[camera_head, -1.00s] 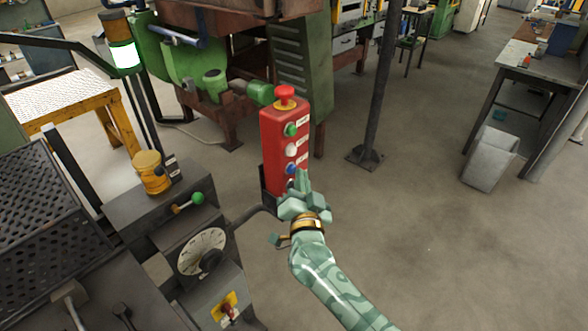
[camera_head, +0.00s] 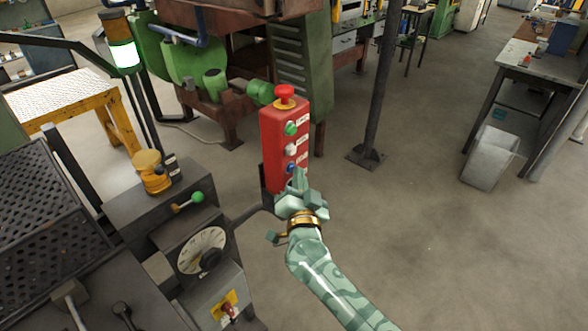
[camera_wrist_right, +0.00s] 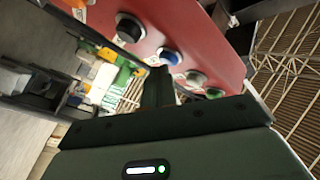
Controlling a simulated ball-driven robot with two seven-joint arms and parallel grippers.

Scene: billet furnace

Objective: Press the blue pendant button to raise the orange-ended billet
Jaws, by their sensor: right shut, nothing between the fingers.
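The red pendant box (camera_head: 284,135) stands upright with a red mushroom knob on top and a column of buttons on its face. The blue button (camera_head: 290,167) shows just above my right gripper (camera_head: 298,176), which is shut and empty in front of the pendant's lower part. In the right wrist view the blue button (camera_wrist_right: 172,57) lies between a black button and a grey-white one, close to the shut fingertips (camera_wrist_right: 158,74). I cannot tell whether they touch the pendant. The orange-ended billet cannot be made out. My left gripper is not in view.
A dark console with a dial (camera_head: 202,250) and a green-knobbed lever (camera_head: 188,202) stands left of the pendant. Green machinery (camera_head: 190,65) is behind it. A dark post (camera_head: 377,90) rises behind right. The floor to the right is open up to a workbench (camera_head: 525,65).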

